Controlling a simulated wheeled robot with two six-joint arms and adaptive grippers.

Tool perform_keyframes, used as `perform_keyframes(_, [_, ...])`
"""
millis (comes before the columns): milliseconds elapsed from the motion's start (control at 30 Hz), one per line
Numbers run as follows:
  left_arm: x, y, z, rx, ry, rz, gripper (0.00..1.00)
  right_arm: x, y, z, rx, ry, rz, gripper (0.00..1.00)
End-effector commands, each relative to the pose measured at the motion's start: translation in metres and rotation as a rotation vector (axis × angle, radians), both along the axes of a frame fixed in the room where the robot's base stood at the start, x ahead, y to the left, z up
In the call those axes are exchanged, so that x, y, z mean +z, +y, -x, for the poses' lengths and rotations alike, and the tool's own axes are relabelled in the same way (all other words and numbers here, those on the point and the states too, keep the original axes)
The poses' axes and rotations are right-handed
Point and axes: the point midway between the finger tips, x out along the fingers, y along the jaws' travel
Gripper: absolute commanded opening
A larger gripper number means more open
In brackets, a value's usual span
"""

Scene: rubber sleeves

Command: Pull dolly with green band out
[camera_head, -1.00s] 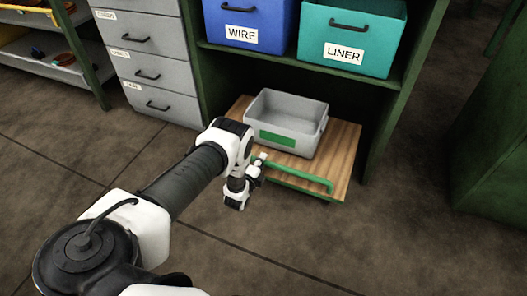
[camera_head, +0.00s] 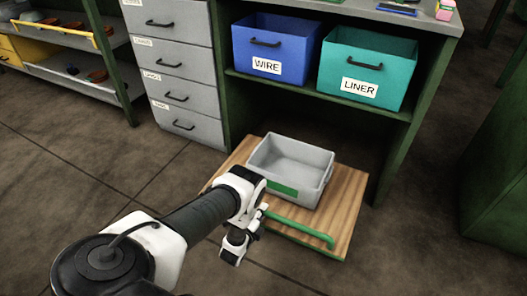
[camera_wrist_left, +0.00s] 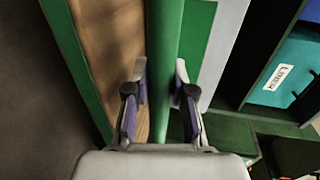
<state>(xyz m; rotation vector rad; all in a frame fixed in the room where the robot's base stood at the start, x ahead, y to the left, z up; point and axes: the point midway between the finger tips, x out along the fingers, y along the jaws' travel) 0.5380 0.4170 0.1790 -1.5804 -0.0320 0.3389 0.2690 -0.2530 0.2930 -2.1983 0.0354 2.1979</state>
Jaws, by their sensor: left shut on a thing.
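The wooden dolly (camera_head: 345,207) sits low on the floor, partly out from under the bench, with a green edge and a green handle bar (camera_head: 300,228) along its front. A grey bin with a green band (camera_head: 284,188) stands on it. My left gripper (camera_head: 259,215) is at the left end of the bar, and the arm hides part of the dolly there. In the left wrist view the fingers (camera_wrist_left: 160,100) are shut around the green bar (camera_wrist_left: 164,50). My right gripper is not in view.
A shelf above holds a blue WIRE bin (camera_head: 274,47) and a teal LINER bin (camera_head: 367,66). Grey drawers (camera_head: 180,65) stand to the left and a green post (camera_head: 408,120) to the right. The floor in front of the dolly is clear.

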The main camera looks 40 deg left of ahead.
Motion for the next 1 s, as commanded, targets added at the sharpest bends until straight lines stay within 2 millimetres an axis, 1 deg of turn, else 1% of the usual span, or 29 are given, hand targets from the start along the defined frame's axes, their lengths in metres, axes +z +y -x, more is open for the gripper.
perform_keyframes(200, [-0.001, 0.000, 0.000, 0.000, 0.001, 0.000, 0.00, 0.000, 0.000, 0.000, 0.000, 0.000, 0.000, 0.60])
perform_keyframes(233, [-0.001, 0.000, 0.000, 0.000, 0.001, 0.000, 0.30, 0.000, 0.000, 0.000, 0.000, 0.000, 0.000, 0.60])
perform_keyframes(300, [-0.001, 0.000, 0.000, 0.000, 0.001, 0.000, 0.50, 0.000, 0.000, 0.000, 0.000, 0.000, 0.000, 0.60])
perform_keyframes(567, [0.000, 0.000, 0.000, 0.000, 0.001, 0.000, 0.50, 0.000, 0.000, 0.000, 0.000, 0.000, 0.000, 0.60])
perform_keyframes(667, [0.000, -0.001, 0.004, 0.000, 0.002, 0.000, 0.50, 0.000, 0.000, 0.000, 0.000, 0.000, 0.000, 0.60])
perform_keyframes(767, [0.002, -0.004, 0.018, 0.000, 0.005, 0.001, 0.50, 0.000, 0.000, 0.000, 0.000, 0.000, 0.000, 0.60])
perform_keyframes(867, [0.006, -0.010, 0.041, 0.000, 0.007, 0.002, 0.50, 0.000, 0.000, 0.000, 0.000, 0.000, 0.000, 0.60])
perform_keyframes(1000, [0.014, -0.018, 0.076, 0.000, 0.007, 0.002, 0.50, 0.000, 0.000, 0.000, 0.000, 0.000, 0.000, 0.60])
